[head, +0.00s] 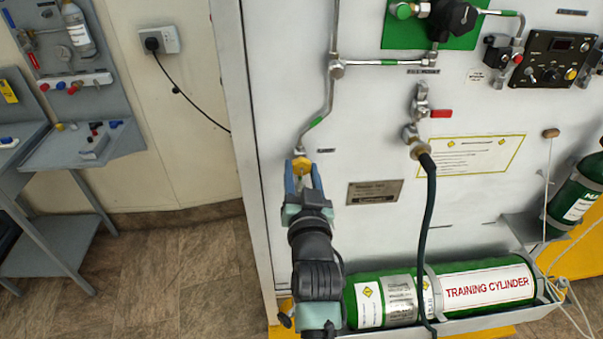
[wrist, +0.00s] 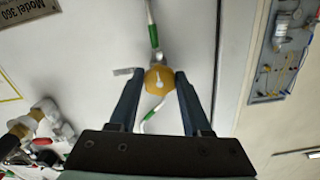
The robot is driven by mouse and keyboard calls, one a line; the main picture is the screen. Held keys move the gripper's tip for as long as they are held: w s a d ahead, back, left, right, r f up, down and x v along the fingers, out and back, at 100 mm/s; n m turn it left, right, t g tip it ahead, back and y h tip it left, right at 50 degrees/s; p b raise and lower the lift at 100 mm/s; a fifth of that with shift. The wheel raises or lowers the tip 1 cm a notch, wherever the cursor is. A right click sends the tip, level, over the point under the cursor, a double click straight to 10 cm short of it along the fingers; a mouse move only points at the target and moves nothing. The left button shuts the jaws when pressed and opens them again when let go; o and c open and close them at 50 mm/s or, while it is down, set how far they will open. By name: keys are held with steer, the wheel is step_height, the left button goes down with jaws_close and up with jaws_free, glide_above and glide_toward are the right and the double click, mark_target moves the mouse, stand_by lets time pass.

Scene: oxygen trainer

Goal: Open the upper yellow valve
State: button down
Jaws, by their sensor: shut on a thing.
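The yellow valve (head: 301,165) is a small yellow knob on the left part of the white panel, at the lower end of a thin metal pipe with green bands. In the wrist view the yellow valve (wrist: 159,79) shows a pale pointer mark on its face. My gripper (head: 303,178) reaches up to it from below in the head view. In the wrist view my gripper (wrist: 158,82) has one blue finger on each side of the knob, and it is shut on it. The fingers partly cover the knob's sides.
A hose valve with a red handle (head: 440,114) and a dark hose (head: 428,220) are to the right. A green training cylinder (head: 460,290) lies in a tray below. A grey workbench (head: 80,148) stands at the left. The floor between is clear.

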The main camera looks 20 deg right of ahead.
stand_by(0.3)
steer(key=shift+c, duration=1.8)
jaws_free()
steer(key=shift+s, duration=0.1)
steer(key=v, duration=1.2)
steer(key=shift+s, duration=0.4)
steer(key=shift+a, duration=0.1)
steer(key=a+r+n+t+y+p, duration=0.15)
steer(key=a+r, duration=0.25)
steer(key=r, duration=0.9)
steer(key=a+r+n+t+p, duration=0.1)
steer(key=a+r+t+p, duration=0.15)
steer(key=r, duration=1.05)
steer(key=a+r+n+t+y+p, duration=0.1)
steer(key=a+r+n+t, duration=0.2)
steer(key=r, duration=1)
steer(key=s+a+r+t+y+p, duration=0.1)
steer(key=s+a+r, duration=0.1)
steer(key=r, duration=0.4)
steer(key=s+a+r+t+y, duration=0.1)
steer(key=s+a+r+t, duration=0.1)
steer(key=s+r, duration=0.3)
steer(key=shift+s+a+r+p, duration=0.35)
steer(key=shift+a+r+p, duration=0.05)
steer(key=shift+a+r, duration=0.2)
